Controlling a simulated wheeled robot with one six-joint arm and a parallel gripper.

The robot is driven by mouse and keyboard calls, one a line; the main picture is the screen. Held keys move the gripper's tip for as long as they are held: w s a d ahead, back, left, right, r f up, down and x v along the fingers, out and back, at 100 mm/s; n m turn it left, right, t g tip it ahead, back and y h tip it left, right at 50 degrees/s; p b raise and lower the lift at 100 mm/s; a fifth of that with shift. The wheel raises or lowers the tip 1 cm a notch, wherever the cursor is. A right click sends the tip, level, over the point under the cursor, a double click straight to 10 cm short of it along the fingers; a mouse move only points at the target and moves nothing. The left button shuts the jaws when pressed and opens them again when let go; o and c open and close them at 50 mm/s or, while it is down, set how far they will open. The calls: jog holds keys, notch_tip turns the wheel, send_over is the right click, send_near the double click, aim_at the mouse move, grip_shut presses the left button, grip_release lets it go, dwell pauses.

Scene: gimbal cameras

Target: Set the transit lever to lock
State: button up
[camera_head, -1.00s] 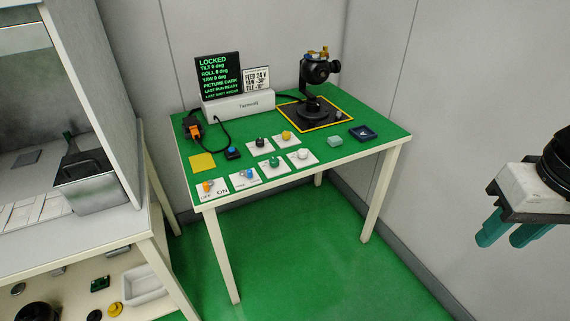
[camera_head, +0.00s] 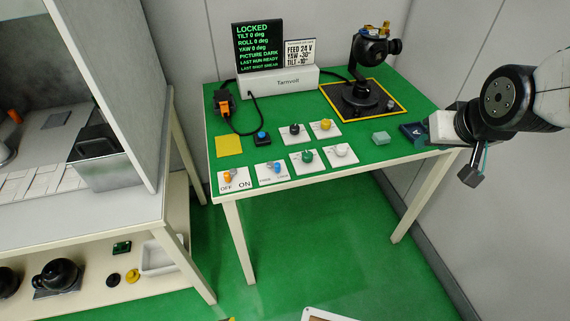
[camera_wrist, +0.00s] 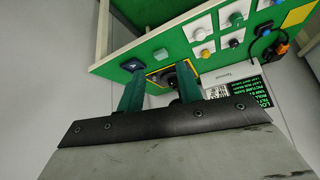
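A white plate (camera_head: 262,180) at the front edge of the green table carries a small lever with a blue handle (camera_head: 277,168). Its small labels are too blurred to read surely; I take it for the transit lever. The handle leans to the right and toward the front. The screen (camera_head: 258,46) reads LOCKED, with tilt, roll and yaw at 0 deg. My gripper (camera_head: 482,160) hangs off the table's right side, well away from the lever. In the wrist view its two teal fingers (camera_wrist: 160,82) are apart, with nothing held between them.
An orange lever (camera_head: 227,177) marked OFF and ON stands left of the blue one. Black (camera_head: 295,129), yellow (camera_head: 325,124), green (camera_head: 307,155) and white (camera_head: 342,150) knobs stand nearby. A camera gimbal (camera_head: 368,60) stands at the back right. A cabinet (camera_head: 130,60) is at the left.

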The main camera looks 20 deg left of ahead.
jog(key=w+a+f+n+t+y, duration=0.25)
jog(key=w+a+f, duration=0.45)
jog(key=a, duration=0.4)
jog(key=n+t+y, duration=0.3)
jog(key=t+y, duration=0.1)
jog(key=y, duration=0.4)
send_near(279, 168)
jog(key=x, duration=0.3)
jog(key=shift+w, duration=0.2)
jog(key=shift+a, duration=0.2)
jog(key=x, duration=0.7)
jog(key=shift+w+a, duration=0.1)
jog(key=shift+a, duration=0.05)
jog(key=shift+n, duration=0.25)
grip_shut()
